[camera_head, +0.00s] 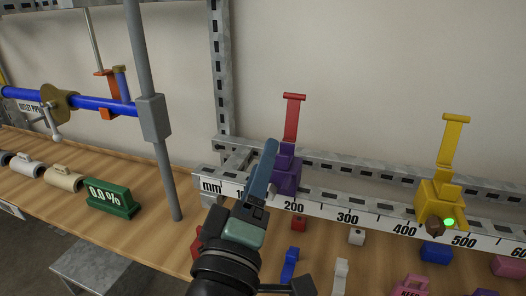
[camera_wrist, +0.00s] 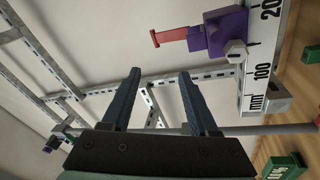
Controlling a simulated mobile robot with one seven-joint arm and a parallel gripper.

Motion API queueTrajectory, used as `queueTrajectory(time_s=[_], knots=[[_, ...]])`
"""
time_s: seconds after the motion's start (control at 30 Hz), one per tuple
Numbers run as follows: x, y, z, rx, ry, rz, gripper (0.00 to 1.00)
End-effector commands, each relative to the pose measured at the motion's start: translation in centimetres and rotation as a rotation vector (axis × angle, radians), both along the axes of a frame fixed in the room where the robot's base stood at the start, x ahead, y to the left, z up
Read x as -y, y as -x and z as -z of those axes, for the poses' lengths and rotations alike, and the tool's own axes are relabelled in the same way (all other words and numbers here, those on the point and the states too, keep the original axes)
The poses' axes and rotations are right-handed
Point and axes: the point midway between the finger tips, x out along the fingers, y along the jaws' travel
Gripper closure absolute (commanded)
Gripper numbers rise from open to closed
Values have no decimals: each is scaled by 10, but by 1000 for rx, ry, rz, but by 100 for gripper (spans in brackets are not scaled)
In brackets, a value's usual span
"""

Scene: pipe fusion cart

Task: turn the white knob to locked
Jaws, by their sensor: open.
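The white knob (camera_wrist: 236,52) is a faceted knob on the front of a purple clamp (camera_wrist: 222,30), seen in the upper right of the wrist view. In the head view the purple clamp (camera_head: 287,172) stands on the ruler rail with its red lever (camera_head: 292,118) up; the knob is hidden there behind my gripper. My gripper (camera_head: 268,158) is in front of and left of the clamp in the head view. In the wrist view my gripper (camera_wrist: 159,74) has its two fingers apart with nothing between them, and the knob lies to the right, outside the fingers.
A yellow clamp (camera_head: 440,198) with a brown knob (camera_head: 434,227) and a green light stands farther right on the ruler (camera_head: 375,226). A grey post (camera_head: 153,115) rises to the left. A green display (camera_head: 111,198) reads 0.0 %. Several small coloured blocks lie on the wooden table.

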Motion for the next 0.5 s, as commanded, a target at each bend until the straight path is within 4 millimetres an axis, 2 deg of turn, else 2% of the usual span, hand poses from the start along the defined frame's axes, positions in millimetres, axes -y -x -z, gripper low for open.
queueTrajectory(time_s=[0.03,0.17,0.3,0.4,0.5], knots=[[-5,0,2,-96,145,47,40],[-12,11,35,-304,551,153,40],[-21,36,61,-488,1010,217,40],[-27,55,75,-575,1297,239,40],[-31,71,84,-625,1513,253,40]])
